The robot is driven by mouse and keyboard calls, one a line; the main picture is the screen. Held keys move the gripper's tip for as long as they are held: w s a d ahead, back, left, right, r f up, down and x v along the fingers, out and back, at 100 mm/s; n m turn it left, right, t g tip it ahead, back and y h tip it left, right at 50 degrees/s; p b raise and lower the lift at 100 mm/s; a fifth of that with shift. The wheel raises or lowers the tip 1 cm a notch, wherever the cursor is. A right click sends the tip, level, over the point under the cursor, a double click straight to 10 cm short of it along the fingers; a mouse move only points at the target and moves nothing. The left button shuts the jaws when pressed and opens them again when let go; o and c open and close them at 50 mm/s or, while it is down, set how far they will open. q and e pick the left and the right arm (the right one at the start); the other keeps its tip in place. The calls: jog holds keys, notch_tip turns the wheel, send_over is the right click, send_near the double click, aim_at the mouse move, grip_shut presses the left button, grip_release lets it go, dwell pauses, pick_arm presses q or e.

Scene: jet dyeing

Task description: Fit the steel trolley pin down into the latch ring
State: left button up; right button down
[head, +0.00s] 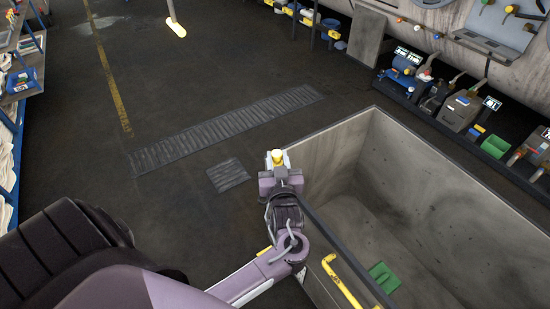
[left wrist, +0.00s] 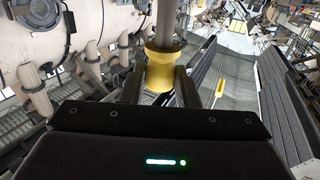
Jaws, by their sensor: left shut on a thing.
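The grey steel shaft (left wrist: 167,20) runs from the collar out of the top of that view. In the head view only a small yellow part of the pin (head: 278,156) shows at the gripper. I cannot make out the latch ring in either view. My right gripper is not in view.
The trolley is open, with a green patch (head: 384,277) inside and a yellow bar handle (head: 342,283) at its near side. Machines with gauges and valves (head: 460,108) line the right. Dark floor with a floor grate (head: 225,130) lies clear to the left.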

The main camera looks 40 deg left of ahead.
pick_arm(q)
jog(key=shift+f+b, duration=4.6)
jog(key=shift+f, duration=1.45)
jog(key=o, duration=1.1)
jog(key=shift+f, duration=0.1)
jog(key=b+v, duration=0.1)
jog(key=v, duration=0.7)
